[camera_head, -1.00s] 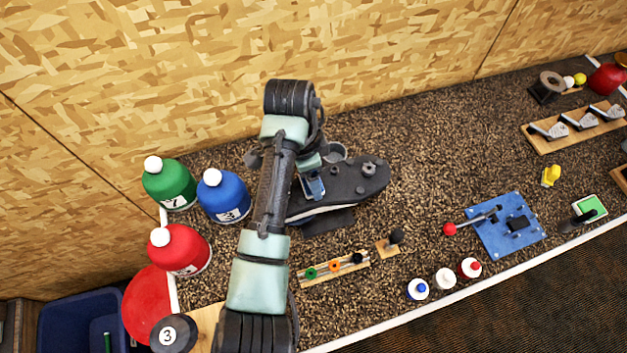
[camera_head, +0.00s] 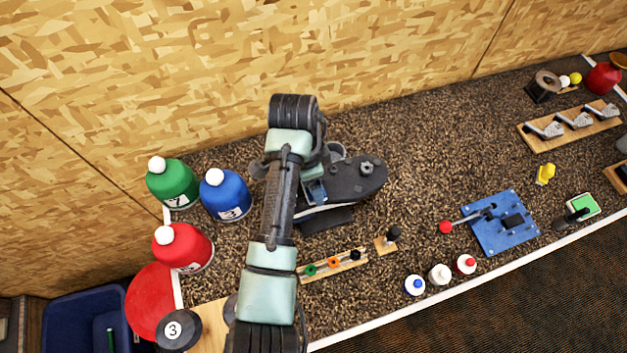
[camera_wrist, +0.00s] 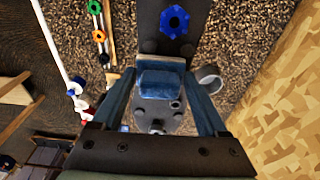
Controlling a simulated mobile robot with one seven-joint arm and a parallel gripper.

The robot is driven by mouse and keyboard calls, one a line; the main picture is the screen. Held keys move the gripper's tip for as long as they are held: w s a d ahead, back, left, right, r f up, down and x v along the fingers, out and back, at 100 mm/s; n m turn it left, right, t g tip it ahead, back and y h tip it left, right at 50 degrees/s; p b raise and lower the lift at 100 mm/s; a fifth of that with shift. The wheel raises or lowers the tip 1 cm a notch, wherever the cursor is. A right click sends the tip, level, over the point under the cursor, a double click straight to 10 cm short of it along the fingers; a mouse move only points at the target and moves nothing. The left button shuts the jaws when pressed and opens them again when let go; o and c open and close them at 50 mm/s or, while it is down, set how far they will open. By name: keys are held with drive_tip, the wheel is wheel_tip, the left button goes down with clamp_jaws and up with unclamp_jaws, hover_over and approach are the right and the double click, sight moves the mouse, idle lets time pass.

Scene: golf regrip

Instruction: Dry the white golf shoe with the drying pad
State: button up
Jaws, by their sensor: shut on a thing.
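The golf shoe (camera_head: 358,182) lies sole up on a dark stand on the counter, with a dark studded sole and a strip of white upper along its near side. In the wrist view its dark sole (camera_wrist: 182,48) carries a blue stud. My gripper (camera_head: 314,192) is over the left part of the sole. In the wrist view my gripper (camera_wrist: 166,98) is shut on the blue drying pad (camera_wrist: 160,78), which lies over the sole. Contact between pad and sole is hard to tell. My arm hides the shoe's left end in the head view.
A rail with coloured rings (camera_head: 333,263) lies in front of the shoe. Small white bottles (camera_head: 440,274) and a blue lever board (camera_head: 503,223) are right.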

drive_tip(key=shift+w+a+f+b, duration=0.1)
drive_tip(key=shift+w+a+b, duration=0.1)
drive_tip(key=shift+w, duration=0.3)
drive_tip(key=shift+w+a+b, duration=0.15)
drive_tip(key=shift+w, duration=0.35)
drive_tip(key=shift+s+d+r+p, duration=0.15)
drive_tip(key=shift+s+r+p, duration=0.1)
drive_tip(key=shift+s+p, duration=0.35)
drive_tip(key=shift+s+d+p, duration=0.3)
drive_tip(key=shift+s+p, duration=0.5)
drive_tip(key=shift+p, duration=0.2)
drive_tip(key=shift+w+a+f+b, duration=0.1)
drive_tip(key=shift+w+f+b, duration=0.05)
drive_tip(key=shift+w+b, duration=0.2)
drive_tip(key=shift+w+a+f+b, duration=0.1)
drive_tip(key=shift+w+b, duration=0.15)
drive_tip(key=shift+w, duration=0.15)
drive_tip(key=shift+r, duration=0.1)
wheel_tip(320, 180, up, 5)
drive_tip(key=p, duration=0.4)
drive_tip(key=shift+r, duration=1)
